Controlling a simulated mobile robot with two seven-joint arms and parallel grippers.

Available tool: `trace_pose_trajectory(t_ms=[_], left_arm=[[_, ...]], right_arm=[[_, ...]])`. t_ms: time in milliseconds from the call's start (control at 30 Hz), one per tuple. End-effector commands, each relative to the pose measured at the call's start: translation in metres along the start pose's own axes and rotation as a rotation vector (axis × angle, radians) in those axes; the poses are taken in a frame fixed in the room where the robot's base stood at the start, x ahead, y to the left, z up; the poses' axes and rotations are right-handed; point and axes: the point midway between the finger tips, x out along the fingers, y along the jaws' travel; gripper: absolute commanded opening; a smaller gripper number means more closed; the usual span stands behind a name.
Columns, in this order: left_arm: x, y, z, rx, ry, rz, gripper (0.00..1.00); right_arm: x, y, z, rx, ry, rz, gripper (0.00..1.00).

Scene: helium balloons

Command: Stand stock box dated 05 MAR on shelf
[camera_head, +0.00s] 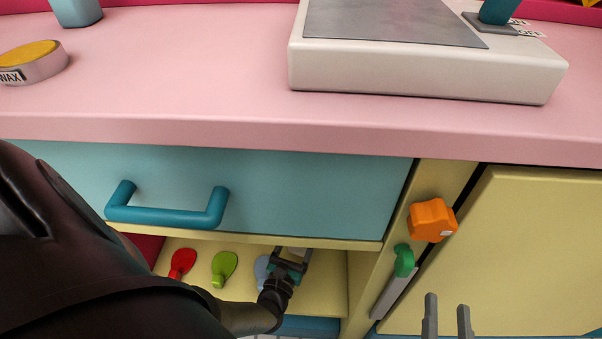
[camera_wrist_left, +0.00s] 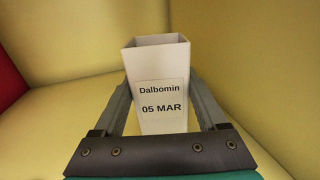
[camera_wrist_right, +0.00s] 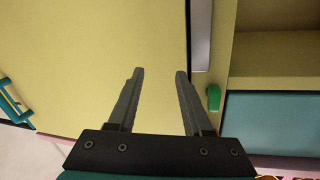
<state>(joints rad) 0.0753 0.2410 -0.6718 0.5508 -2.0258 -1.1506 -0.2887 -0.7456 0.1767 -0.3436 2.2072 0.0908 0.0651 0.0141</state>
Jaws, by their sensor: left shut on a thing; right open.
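The white stock box (camera_wrist_left: 160,88) shows in the left wrist view, open at the top, its label reading "Dalbomin 05 MAR" towards the camera. My left gripper (camera_wrist_left: 160,100) is shut on it, one finger at each side. Its lower end is hidden behind the gripper, so I cannot tell whether it touches the shelf. In the head view my left gripper (camera_head: 292,256) reaches into the yellow shelf (camera_head: 326,280) under the drawer, and only a pale bit of the box shows there. My right gripper (camera_head: 447,302) is open and empty before the yellow cabinet door; it also shows in the right wrist view (camera_wrist_right: 155,75).
A teal drawer (camera_head: 300,195) is overhead.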

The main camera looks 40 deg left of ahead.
Motion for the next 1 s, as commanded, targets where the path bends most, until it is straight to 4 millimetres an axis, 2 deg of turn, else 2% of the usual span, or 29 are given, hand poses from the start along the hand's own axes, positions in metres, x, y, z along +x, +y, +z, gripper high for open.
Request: trace_pose_trajectory(t_ms=[67, 100, 300, 600, 1000], left_arm=[[0.0, 0.0, 0.0, 0.0, -0.001, 0.0, 0.0], [0.0, 0.0, 0.0, 0.0, -0.001, 0.0, 0.76], [0.0, 0.0, 0.0, 0.0, -0.001, 0.0, 0.98], [-0.002, 0.0, 0.0, 0.001, 0.001, -0.001, 1.0], [-0.033, 0.0, 0.0, 0.0, 0.001, -0.001, 1.0]], right_arm=[[0.0, 0.0, 0.0, -0.001, -0.001, -0.001, 0.5], [0.0, 0.0, 0.0, -0.001, -0.001, -0.001, 0.5], [-0.001, 0.0, 0.001, -0.003, -0.003, -0.002, 0.5], [-0.001, 0.0, 0.001, -0.001, -0.004, -0.002, 0.5], [-0.001, -0.002, -0.006, 0.0, -0.001, -0.001, 0.5]])
